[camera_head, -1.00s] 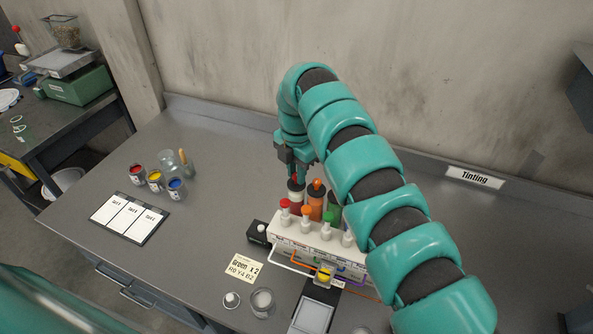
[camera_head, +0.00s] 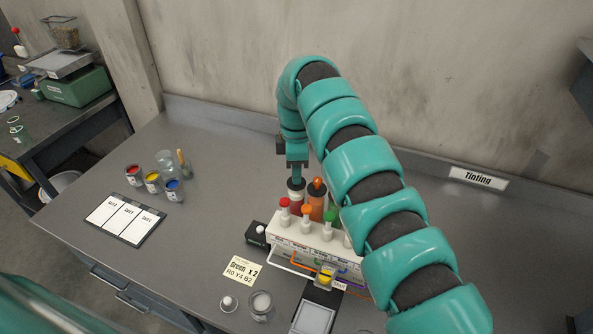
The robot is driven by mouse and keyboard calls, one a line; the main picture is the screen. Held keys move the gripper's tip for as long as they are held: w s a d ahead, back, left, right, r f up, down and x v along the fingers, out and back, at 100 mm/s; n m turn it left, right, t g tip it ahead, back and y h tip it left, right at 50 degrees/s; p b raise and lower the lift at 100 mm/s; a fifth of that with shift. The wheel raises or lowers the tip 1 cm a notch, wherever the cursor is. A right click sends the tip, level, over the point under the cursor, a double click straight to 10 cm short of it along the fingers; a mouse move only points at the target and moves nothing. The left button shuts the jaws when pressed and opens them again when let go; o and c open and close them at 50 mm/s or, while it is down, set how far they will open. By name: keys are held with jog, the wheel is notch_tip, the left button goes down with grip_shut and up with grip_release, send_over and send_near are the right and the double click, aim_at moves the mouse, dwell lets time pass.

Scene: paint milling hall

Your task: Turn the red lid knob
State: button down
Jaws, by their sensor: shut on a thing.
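The tinting machine (camera_head: 288,248) is a white box on the grey bench, with coloured canisters along its back. My gripper (camera_head: 297,178) points straight down onto the top of the dark red canister (camera_head: 296,197), at the left end of the row. It is shut on the red lid knob, which its fingers hide. The canister stands upright. An orange knob (camera_head: 317,183) shows on the orange canister (camera_head: 316,205) just to the right. Red (camera_head: 285,203), orange (camera_head: 306,210) and green (camera_head: 329,216) caps stand on white stems along the front of the machine.
My arm covers the machine's right end. A recipe card (camera_head: 241,270), a small cup (camera_head: 261,303) and a scale (camera_head: 313,317) lie in front. The concrete wall rises close behind; the bench between is clear.

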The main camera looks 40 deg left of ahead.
jog(key=shift+m, duration=0.6)
jog(key=c, duration=1.3)
grip_release()
jog(key=shift+r, duration=0.6)
notch_tip(320, 180, up, 16)
jog(key=p, duration=1.2)
jog(key=shift+r, duration=0.1)
